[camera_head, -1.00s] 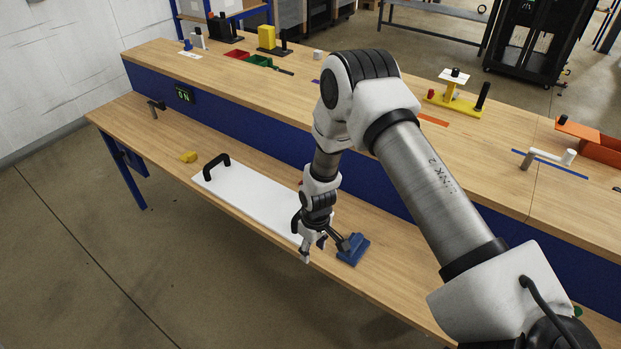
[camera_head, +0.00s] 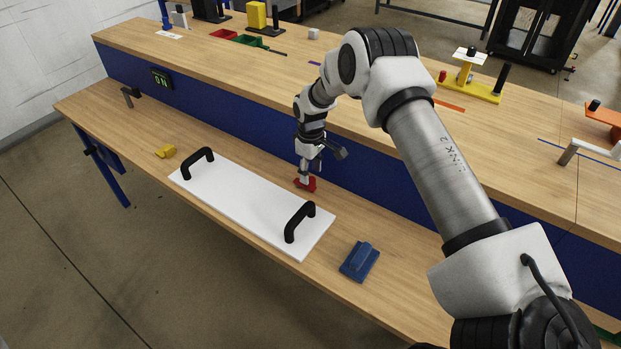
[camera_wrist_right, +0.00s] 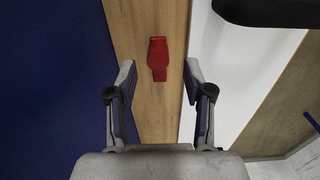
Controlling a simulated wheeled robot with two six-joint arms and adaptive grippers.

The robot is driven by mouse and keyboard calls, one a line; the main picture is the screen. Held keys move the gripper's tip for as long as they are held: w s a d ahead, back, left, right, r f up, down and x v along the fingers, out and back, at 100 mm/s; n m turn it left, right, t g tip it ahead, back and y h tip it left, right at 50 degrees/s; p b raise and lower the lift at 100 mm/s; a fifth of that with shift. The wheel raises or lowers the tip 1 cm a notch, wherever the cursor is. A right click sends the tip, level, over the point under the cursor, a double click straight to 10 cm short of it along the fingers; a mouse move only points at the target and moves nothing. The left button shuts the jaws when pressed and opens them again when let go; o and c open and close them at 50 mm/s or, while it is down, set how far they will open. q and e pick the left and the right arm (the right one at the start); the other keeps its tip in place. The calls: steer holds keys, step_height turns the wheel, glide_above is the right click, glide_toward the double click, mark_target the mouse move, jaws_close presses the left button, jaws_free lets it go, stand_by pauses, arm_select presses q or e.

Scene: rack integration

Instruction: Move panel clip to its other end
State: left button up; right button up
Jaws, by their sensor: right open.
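The white panel (camera_head: 245,205) lies flat on the lower bench, with a black handle at each end. A small red clip (camera_head: 306,185) lies on the wood beside the panel's far long edge, apart from it. It also shows in the right wrist view (camera_wrist_right: 158,58), just ahead of the jaws and between their lines. My right gripper (camera_head: 304,177) is directly above the red clip, pointing down. Its jaws (camera_wrist_right: 159,66) are open and empty. A small yellow piece (camera_head: 165,152) lies on the bench near the panel's left end. My left gripper is out of view.
A blue block with a grip (camera_head: 360,261) lies right of the panel. The blue riser (camera_head: 220,117) of the upper shelf stands close behind the red clip. A black handle (camera_wrist_right: 265,12) shows in the right wrist view. The bench left of the yellow piece is mostly clear.

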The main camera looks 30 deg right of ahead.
mark_target(311, 179)
steer(key=f, duration=0.3)
steer(key=shift+w+d+f, duration=0.15)
steer(key=shift+w+f, duration=0.05)
steer(key=shift+f, duration=0.5)
steer(key=shift+s+r, duration=0.1)
steer(key=shift+r, duration=0.05)
steer(key=shift+c, duration=0.7)
jaws_close()
